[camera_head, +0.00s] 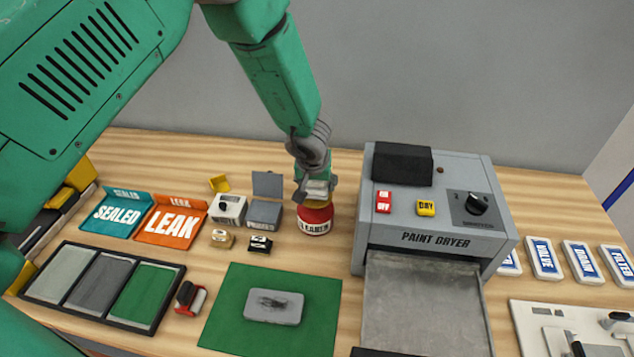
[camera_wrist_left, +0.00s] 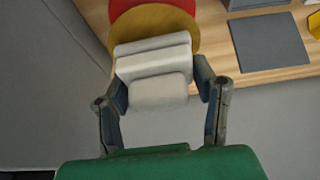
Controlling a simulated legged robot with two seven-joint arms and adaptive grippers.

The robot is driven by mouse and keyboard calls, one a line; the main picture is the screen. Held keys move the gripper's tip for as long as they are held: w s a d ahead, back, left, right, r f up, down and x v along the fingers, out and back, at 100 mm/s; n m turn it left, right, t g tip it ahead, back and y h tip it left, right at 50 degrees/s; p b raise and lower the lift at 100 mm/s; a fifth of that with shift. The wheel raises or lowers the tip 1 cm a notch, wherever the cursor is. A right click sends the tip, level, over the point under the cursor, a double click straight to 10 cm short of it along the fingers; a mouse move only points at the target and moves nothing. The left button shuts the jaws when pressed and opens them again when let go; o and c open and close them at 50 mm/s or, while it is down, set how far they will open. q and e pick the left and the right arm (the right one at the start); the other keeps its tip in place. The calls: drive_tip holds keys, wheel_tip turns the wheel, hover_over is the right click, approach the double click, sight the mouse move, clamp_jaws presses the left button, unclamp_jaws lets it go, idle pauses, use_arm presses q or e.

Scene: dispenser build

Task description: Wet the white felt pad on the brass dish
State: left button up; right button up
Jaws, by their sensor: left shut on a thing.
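My left gripper (camera_head: 316,184) points down over the red cleaner can (camera_head: 315,216) at the back middle of the bench. A brass dish (camera_head: 318,205) tops the can, which reads partly "CLEANER". The gripper is shut on a pale, stepped block, apparently the white felt pad (camera_head: 318,189). In the left wrist view the pad (camera_wrist_left: 155,68) sits between the two fingers (camera_wrist_left: 160,105) and covers part of the brass dish (camera_wrist_left: 208,40). Red shows beyond the dish. I cannot tell whether the pad touches the dish. My right gripper is not in view.
The paint dryer (camera_head: 428,240) stands close right of the can. Small grey and white boxes (camera_head: 264,216) stand close left. Sealed (camera_head: 113,213) and leak (camera_head: 172,224) trays lie farther left. A grey plate (camera_head: 273,307) lies on a green mat (camera_head: 225,325) in front.

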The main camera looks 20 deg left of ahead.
use_arm(q)
drive_tip(key=shift+f+b, duration=0.5)
drive_tip(key=shift+f, duration=0.4)
idle(0.6)
drive_tip(key=shift+r, duration=0.1)
idle(0.4)
wheel_tip(320, 180, up, 5)
drive_tip(key=p, duration=0.6)
drive_tip(key=shift+r+p, duration=1)
drive_tip(key=shift+f, duration=0.1)
drive_tip(key=shift+s+b, duration=0.1)
drive_tip(key=shift+b, duration=0.25)
drive_tip(key=s+d+f+m+b, duration=0.1)
drive_tip(key=s+f+b, duration=0.1)
drive_tip(key=s+b, duration=0.5)
drive_tip(key=s+d+f+m+h+b, duration=0.1)
drive_tip(key=s+f+m+b, duration=0.1)
drive_tip(key=s+b, duration=0.6)
drive_tip(key=f+b, duration=0.1)
drive_tip(key=b, duration=0.2)
drive_tip(key=shift+s, duration=0.25)
